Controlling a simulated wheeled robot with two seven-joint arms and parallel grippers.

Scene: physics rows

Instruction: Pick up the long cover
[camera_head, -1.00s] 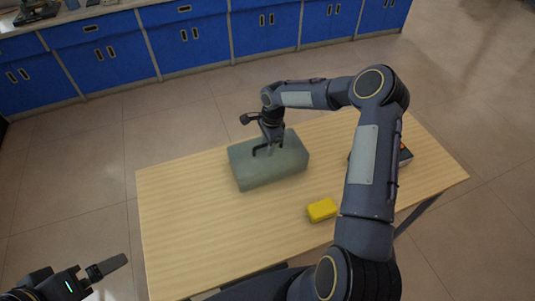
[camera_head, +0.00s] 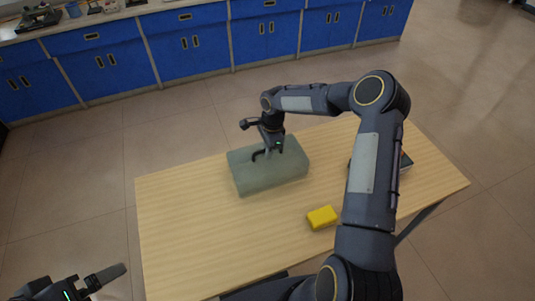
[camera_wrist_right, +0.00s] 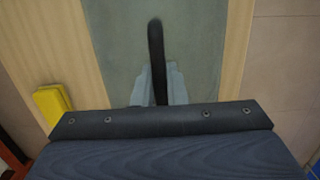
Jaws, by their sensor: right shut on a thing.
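The long cover (camera_head: 265,178) is a grey-green block with a black handle on top, resting on the wooden table (camera_head: 200,225). My right gripper (camera_head: 268,150) is over the top of the cover and shut on its handle. In the right wrist view the black handle (camera_wrist_right: 156,55) runs upright through the middle, between pale pieces, over the cover's green top (camera_wrist_right: 195,45). The fingertips are partly hidden there. My left gripper (camera_head: 105,275) is at the lower left, off the table and away from the cover; its opening does not show clearly.
A yellow block (camera_head: 322,217) lies on the table right of the cover, and also shows in the right wrist view (camera_wrist_right: 52,104). A dark object (camera_head: 405,162) is partly hidden behind my right arm. The table's left and front parts are clear. Blue cabinets (camera_head: 180,45) stand behind.

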